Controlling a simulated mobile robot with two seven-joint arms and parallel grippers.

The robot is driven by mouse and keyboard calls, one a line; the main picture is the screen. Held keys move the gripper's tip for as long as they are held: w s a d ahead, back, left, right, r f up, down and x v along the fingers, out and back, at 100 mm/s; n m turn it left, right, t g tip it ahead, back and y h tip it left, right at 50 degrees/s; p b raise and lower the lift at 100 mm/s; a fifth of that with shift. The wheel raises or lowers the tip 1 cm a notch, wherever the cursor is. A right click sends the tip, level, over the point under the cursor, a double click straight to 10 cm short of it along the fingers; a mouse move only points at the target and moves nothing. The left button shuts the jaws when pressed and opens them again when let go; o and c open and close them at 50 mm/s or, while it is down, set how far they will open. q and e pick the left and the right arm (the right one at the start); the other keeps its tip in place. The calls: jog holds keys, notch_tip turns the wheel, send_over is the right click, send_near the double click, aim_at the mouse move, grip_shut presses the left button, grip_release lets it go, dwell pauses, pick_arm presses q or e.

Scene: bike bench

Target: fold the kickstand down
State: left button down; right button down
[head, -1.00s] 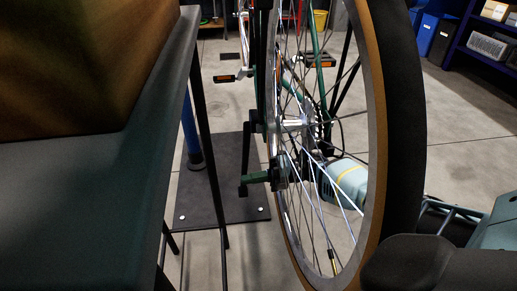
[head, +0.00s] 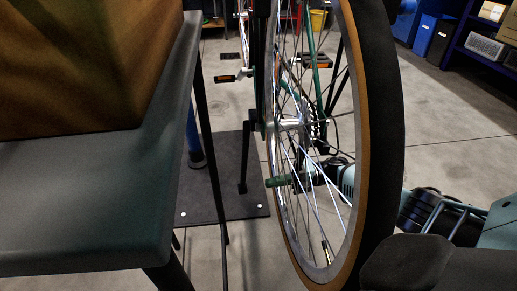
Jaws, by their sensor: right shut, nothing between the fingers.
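The bicycle's wheel (head: 373,140) stands upright, close in front of me. The kickstand (head: 244,160) appears as a thin dark leg left of the wheel. It points down nearly vertically, with a small foot at its lower end over the dark plate. My right gripper (head: 272,182) has green fingers and shows partly through the spokes, on the far side of the wheel. It is shut and empty, to the right of the kickstand's lower end, with a visible gap. Spokes and rim hide part of its body. My left gripper is not in view.
A dark table (head: 95,215) with a brown box (head: 80,65) fills the left. A dark floor plate (head: 225,205) and a blue post (head: 193,140) are behind its legs. A pedal (head: 226,78) sticks out farther back. Open floor (head: 440,120) lies to the right.

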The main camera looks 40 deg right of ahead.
jog(key=shift+v, duration=1.15)
jog(key=shift+s, duration=0.1)
